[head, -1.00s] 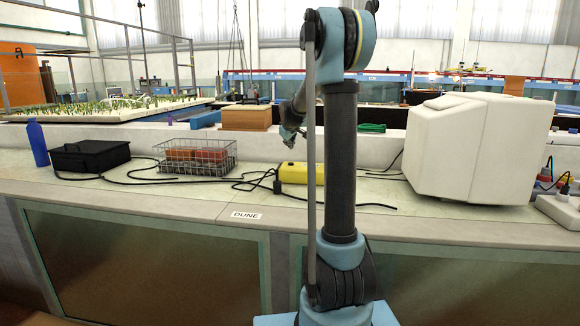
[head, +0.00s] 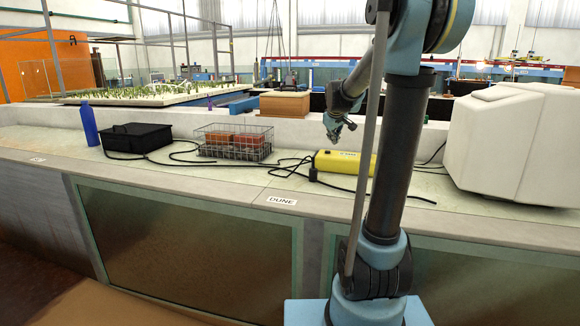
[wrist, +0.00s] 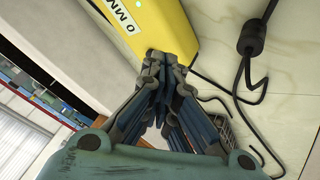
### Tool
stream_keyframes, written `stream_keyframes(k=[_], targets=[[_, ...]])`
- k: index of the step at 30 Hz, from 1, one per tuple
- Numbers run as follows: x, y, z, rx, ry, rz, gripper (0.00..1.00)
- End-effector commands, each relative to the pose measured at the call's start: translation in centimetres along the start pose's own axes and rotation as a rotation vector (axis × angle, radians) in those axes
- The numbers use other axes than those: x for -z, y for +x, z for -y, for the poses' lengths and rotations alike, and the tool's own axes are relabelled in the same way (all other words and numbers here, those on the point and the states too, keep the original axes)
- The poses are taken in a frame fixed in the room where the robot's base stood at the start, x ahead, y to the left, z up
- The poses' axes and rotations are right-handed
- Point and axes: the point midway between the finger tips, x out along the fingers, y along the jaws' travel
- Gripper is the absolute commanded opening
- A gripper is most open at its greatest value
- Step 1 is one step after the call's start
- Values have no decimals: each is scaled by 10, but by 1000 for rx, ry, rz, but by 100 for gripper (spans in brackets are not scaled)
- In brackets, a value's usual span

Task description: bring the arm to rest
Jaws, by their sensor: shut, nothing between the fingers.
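My gripper (head: 338,130) hangs at the end of my folded arm, above the counter and just behind the yellow device in the head view. In the wrist view my gripper (wrist: 172,62) has its fingers together with nothing between them. The yellow device (head: 338,162) lies on the counter (head: 232,183), and it also shows close beyond the fingertips in the wrist view (wrist: 165,28). I cannot tell whether the fingertips touch it.
A wire basket (head: 262,144) with reddish blocks, a black box (head: 137,138) and a blue bottle (head: 89,124) stand to the left. A bulky white casing (head: 515,140) stands to the right. Black cables (head: 290,170) run across the counter. A low wall (head: 180,114) runs behind.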

Motion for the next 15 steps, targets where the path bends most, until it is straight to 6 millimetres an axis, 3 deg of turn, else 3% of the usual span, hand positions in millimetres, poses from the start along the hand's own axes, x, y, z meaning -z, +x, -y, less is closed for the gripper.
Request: stream_keyframes(k=[6,15], targets=[[-67,-39,33,44,89,66,0],[-159,-80,84,98,208,163,0]])
